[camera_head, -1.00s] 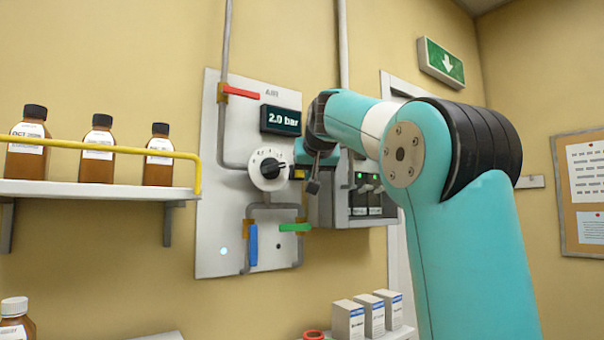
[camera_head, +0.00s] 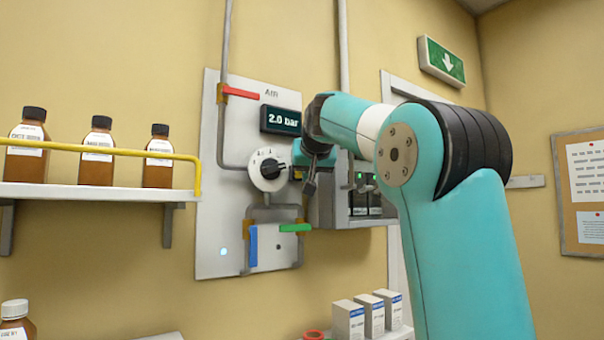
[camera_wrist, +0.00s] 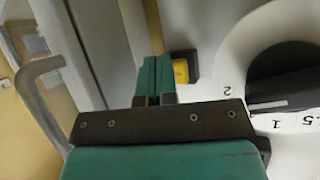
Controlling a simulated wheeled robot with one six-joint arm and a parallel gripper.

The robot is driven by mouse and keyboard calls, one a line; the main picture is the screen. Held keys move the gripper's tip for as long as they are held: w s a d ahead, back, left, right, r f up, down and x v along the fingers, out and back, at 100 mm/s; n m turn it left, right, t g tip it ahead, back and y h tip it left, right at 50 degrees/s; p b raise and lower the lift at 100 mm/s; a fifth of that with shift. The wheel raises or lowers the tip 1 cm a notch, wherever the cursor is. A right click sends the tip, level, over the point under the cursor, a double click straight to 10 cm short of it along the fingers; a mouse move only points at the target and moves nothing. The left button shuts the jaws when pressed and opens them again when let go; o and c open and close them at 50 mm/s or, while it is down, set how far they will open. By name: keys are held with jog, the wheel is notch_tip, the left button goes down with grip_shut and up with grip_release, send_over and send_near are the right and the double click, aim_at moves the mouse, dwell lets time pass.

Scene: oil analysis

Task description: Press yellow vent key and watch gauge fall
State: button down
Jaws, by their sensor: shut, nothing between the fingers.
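The yellow vent key (camera_wrist: 181,70) sits in a dark square housing on the panel in the wrist view, left of the dial. My gripper (camera_wrist: 155,62) is shut and empty. Its teal fingertips are just left of the key; whether they touch it I cannot tell. The gauge display (camera_head: 281,120) reads 2.0 bar. The white dial (camera_head: 268,169) with a black knob also shows in the wrist view (camera_wrist: 232,62).
The wall panel (camera_head: 233,190) carries a red lever (camera_head: 240,92), a blue lever (camera_head: 253,244) and a green lever (camera_head: 295,228). A bottle shelf (camera_head: 95,192) with a yellow rail is at left.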

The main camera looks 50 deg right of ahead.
jog(key=shift+w+d, duration=0.1)
jog(key=shift+w, duration=0.35)
dwell(0.3)
jog(key=shift+s, duration=0.1)
jog(key=shift+s+a, duration=0.2)
jog(key=shift+s, duration=0.6)
jog(key=shift+b, duration=0.3)
jog(key=shift+s+a+b, duration=0.2)
jog(key=shift+s+b, duration=0.2)
jog(key=shift+s, duration=0.4)
jog(key=shift+s+a+b, duration=0.2)
jog(key=shift+s+b, duration=0.2)
jog(key=shift+s, duration=0.45)
jog(key=shift+s+a+b, duration=0.2)
jog(key=shift+s+b, duration=0.2)
jog(key=shift+s, duration=0.4)
